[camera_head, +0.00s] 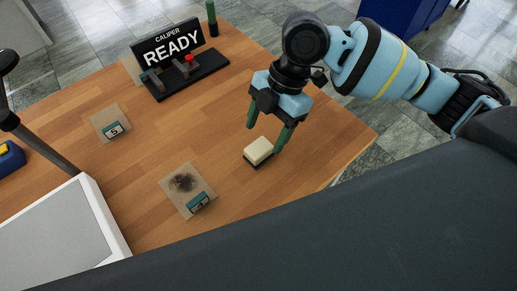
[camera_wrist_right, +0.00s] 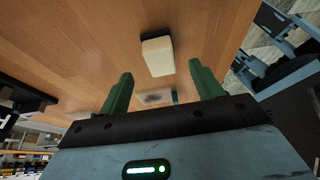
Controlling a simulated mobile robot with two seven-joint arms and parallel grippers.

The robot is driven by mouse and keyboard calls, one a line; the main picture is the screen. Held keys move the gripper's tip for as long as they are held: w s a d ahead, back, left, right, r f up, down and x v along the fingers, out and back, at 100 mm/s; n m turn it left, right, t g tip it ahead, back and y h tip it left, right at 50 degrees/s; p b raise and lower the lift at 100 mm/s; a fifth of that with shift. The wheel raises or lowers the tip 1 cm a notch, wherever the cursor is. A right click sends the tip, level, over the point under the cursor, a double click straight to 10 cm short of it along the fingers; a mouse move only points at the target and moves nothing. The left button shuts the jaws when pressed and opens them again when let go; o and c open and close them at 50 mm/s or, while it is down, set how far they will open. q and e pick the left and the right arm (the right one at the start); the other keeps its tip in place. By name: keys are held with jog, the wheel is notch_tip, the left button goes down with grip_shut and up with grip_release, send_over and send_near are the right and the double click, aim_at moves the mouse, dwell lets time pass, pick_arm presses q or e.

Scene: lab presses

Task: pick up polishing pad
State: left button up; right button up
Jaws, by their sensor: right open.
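The polishing pad (camera_head: 258,151) is a small cream block with a dark base, lying on the wooden table. It also shows in the right wrist view (camera_wrist_right: 157,56), beyond and between the two fingers. My right gripper (camera_head: 267,138) is open and empty, with green fingers pointing down at the pad. In the head view one finger tip overlaps the pad's right edge; I cannot tell whether it touches. In the right wrist view the gripper (camera_wrist_right: 160,82) has its fingers spread wide, with nothing between them. My left gripper is not in view.
A sheet with a dark smudge (camera_head: 183,182) and a tag lies left of the pad. A tagged card (camera_head: 108,122) lies farther left. A caliper stand with a READY sign (camera_head: 168,45) stands at the back. A white-framed panel (camera_head: 105,222) is at the lower left. The table's right corner is bare.

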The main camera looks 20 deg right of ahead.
aim_at(259, 147)
jog(key=shift+x, duration=2.55)
jog(key=shift+a, duration=0.1)
jog(key=shift+c, duration=0.4)
jog(key=shift+r, duration=0.1)
jog(key=c, duration=1)
